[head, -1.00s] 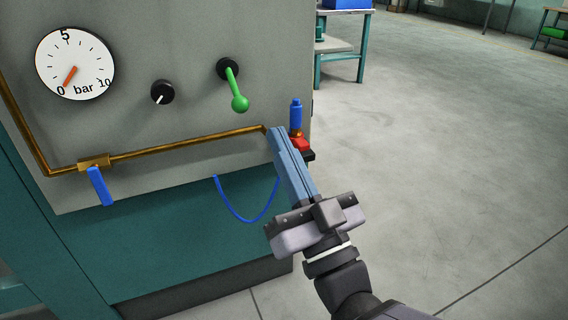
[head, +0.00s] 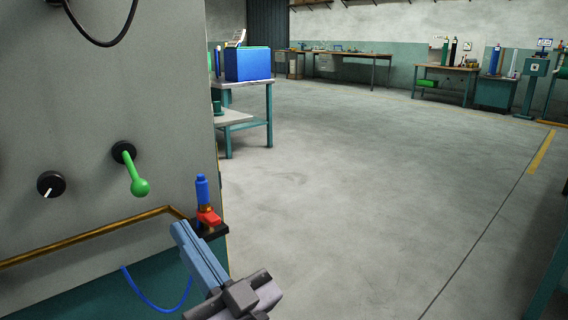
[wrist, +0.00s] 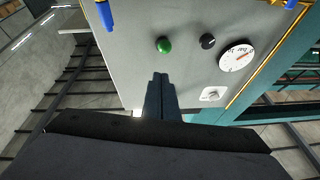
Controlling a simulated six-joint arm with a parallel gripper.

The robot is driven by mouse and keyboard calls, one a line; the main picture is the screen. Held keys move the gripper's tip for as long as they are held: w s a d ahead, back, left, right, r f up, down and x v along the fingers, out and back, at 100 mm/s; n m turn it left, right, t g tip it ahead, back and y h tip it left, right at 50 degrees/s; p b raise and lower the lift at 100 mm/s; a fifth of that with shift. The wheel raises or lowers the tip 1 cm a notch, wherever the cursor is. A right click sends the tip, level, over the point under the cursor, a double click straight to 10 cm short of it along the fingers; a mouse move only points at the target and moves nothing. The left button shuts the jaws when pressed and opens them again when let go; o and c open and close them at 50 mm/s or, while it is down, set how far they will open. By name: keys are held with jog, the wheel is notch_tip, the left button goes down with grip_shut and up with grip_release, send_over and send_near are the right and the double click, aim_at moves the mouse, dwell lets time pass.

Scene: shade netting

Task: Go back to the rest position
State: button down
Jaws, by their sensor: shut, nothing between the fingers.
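My gripper (head: 181,230) is in the lower part of the head view, in front of the right edge of the grey panel (head: 100,95). Its two long blue-grey fingers are shut together, with nothing between them. In the wrist view the closed fingers (wrist: 160,80) point towards the panel, below the green ball of the lever (wrist: 164,45). In the head view the fingertips appear just left of the blue and red fitting (head: 208,215); I cannot tell how far apart they are in depth.
The panel carries a green lever (head: 137,180), a black knob (head: 50,184) and a brass pipe (head: 95,235). A blue hose (head: 150,304) hangs below. The wrist view shows a gauge (wrist: 237,56). Open floor (head: 350,190) lies right; a table holds a blue box (head: 247,64).

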notch_tip(320, 180, down, 26)
jog(key=s+d+g+h, duration=0.2)
jog(key=d+g+h, duration=0.1)
jog(key=g+h, duration=0.6)
jog(key=s+d+f+m+g+h+p, duration=0.1)
jog(key=s+d+f+g+h+p, duration=0.25)
jog(key=d, duration=0.45)
jog(key=s+d+f+m+g+h+p, duration=0.15)
jog(key=s+d+h, duration=0.3)
jog(key=d, duration=0.45)
jog(key=w+d+r+m+g+p, duration=0.1)
jog(key=d+r+m+p, duration=0.2)
jog(key=d+p, duration=0.25)
jog(key=w+d+r+m+p, duration=0.1)
jog(key=d+r+m+p, duration=0.25)
jog(key=d, duration=0.35)
notch_tip(320, 180, up, 38)
jog(key=n+p, duration=0.1)
jog(key=p, duration=3.6)
jog(key=shift+a+f+p, duration=0.15)
jog(key=shift+a+p, duration=0.15)
jog(key=shift+p, duration=0.05)
